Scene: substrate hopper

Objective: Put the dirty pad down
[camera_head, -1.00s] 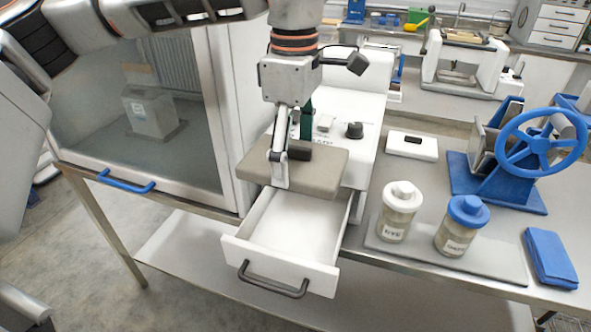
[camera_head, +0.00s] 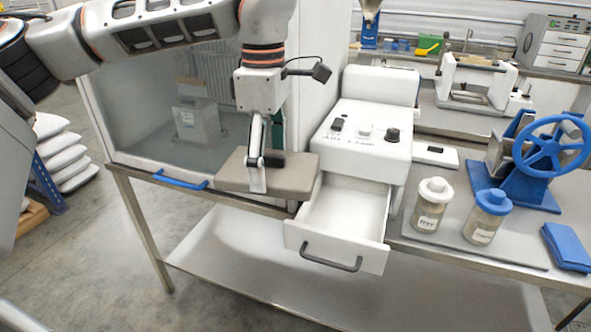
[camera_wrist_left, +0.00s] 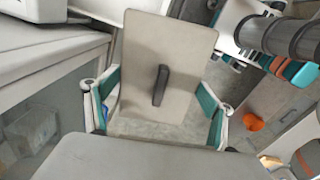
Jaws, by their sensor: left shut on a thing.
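The pad (camera_head: 222,172) is a flat beige-grey slab with a dark handle on top. In the head view it is held level to the left of the open drawer, in front of the glass cabinet's lower right part. My left gripper (camera_head: 260,165) comes down over it and is shut on it. In the left wrist view the pad (camera_wrist_left: 138,55) and its dark handle (camera_wrist_left: 160,85) lie between the teal-lined fingers (camera_wrist_left: 158,112). The gripper hides part of the pad in the head view. My right gripper is not in view.
The white drawer (camera_head: 330,262) stands open and looks empty, under the white machine (camera_head: 365,140). The glass cabinet (camera_head: 140,125) has a blue handle (camera_head: 180,181).

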